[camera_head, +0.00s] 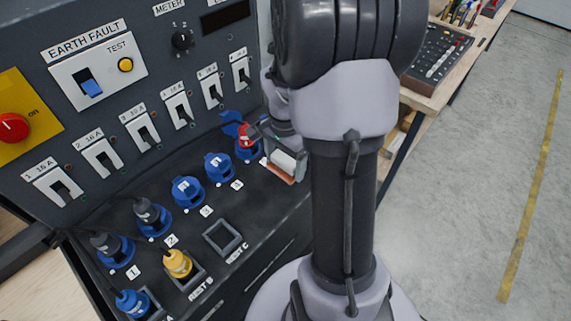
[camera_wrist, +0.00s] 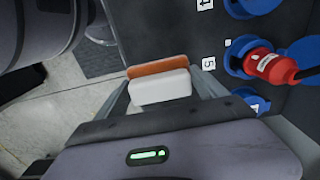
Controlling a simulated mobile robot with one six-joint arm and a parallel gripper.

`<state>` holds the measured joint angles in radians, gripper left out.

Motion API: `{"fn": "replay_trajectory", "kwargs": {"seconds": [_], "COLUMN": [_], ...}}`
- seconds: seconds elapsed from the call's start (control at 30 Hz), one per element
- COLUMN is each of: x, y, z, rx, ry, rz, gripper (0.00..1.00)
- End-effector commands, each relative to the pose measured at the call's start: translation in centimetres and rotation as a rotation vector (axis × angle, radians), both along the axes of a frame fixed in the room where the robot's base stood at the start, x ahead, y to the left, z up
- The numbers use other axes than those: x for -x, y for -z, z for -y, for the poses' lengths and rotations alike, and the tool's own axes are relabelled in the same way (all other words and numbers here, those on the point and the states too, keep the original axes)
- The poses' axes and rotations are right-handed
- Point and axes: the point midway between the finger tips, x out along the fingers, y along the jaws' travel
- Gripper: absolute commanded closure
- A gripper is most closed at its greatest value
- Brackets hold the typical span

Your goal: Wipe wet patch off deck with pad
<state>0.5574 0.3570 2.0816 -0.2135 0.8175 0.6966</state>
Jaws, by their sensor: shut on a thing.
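My gripper (camera_head: 286,158) is shut on a pad (camera_head: 281,176) with a white body and an orange-brown face. In the wrist view the pad (camera_wrist: 160,84) sits between both fingers, its orange edge pointing away from the palm. The dark deck (camera_head: 243,205) carries rows of sockets. The pad is over the deck's right end, beside the number 5 socket; I cannot tell whether it touches the deck. I cannot make out a wet patch in either view. My arm hides part of the deck's right end.
A red plug (camera_head: 246,135) stands in a blue socket close left of my gripper; it also shows in the wrist view (camera_wrist: 270,66). Other blue sockets, dark plugs and a yellow plug (camera_head: 178,263) line the deck. A switch panel rises behind. A workbench stands right.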

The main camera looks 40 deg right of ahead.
Motion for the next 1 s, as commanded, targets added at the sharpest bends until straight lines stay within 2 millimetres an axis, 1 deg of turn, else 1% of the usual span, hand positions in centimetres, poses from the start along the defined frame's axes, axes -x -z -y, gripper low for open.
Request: {"fn": "replay_trajectory", "kwargs": {"seconds": [0.03, 0.1, 0.23, 0.77, 0.87, 1.0], "x": [-0.1, -0.2, -0.3, -0.3, 0.0, 0.2], "y": [-0.8, -1.4, -1.9, -1.8, -1.2, -1.4], "z": [0.0, 0.0, 0.1, 0.1, 0.3, 0.4], "rx": [0.0, 0.0, 0.0, 0.0, 0.001, 0.0], "ry": [-0.001, -0.002, -0.004, -0.004, -0.002, -0.002], "rz": [0.0, 0.0, 0.0, 0.0, 0.001, 0.0], "gripper": [0.57, 0.57, 0.57, 0.57, 0.57, 0.57]}}
